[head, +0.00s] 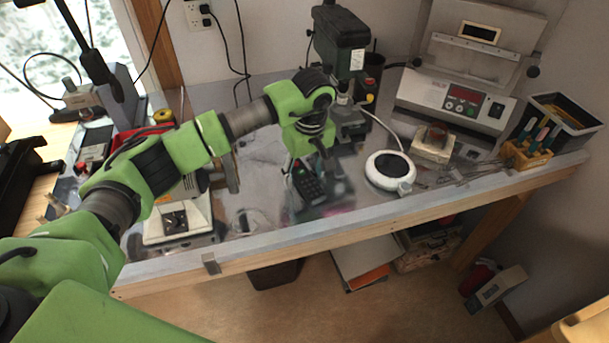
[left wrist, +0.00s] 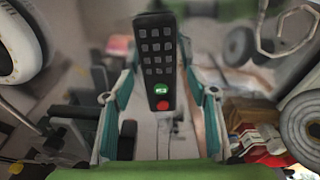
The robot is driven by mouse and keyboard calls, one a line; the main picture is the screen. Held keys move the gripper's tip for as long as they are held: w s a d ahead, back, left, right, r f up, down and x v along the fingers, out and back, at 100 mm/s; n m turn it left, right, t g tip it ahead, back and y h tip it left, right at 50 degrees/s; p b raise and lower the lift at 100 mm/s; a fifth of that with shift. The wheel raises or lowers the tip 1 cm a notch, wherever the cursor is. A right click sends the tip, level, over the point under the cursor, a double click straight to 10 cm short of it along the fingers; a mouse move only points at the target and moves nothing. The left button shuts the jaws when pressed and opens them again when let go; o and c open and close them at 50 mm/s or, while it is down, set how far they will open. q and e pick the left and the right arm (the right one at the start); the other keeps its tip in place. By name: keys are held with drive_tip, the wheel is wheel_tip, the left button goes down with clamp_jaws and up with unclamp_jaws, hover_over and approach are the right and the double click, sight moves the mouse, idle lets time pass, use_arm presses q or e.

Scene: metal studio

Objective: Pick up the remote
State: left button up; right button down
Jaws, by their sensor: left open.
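The remote (head: 307,184) is dark with several keys and sits on the metal bench, below the end of my left arm in the head view. In the left wrist view the remote (left wrist: 157,62) shows large, with grey keys, a green button and a red button near its lower end. My left gripper (head: 304,165) is open, pointing down over the remote. In the left wrist view the fingers of the left gripper (left wrist: 158,72) stand one on each side of the remote; I cannot tell whether they touch it. My right gripper is not in view.
A round white device (head: 390,171) lies right of the remote. A green drill press (head: 340,45) stands behind. A white-based instrument (head: 178,222) stands at the left. The bench's front edge (head: 380,218) runs close in front.

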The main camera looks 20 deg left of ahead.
use_arm(q)
drive_tip(key=shift+f, duration=0.2)
drive_tip(key=c, duration=1.3)
drive_tip(key=shift+o, duration=0.2)
drive_tip(key=shift+r, duration=0.1)
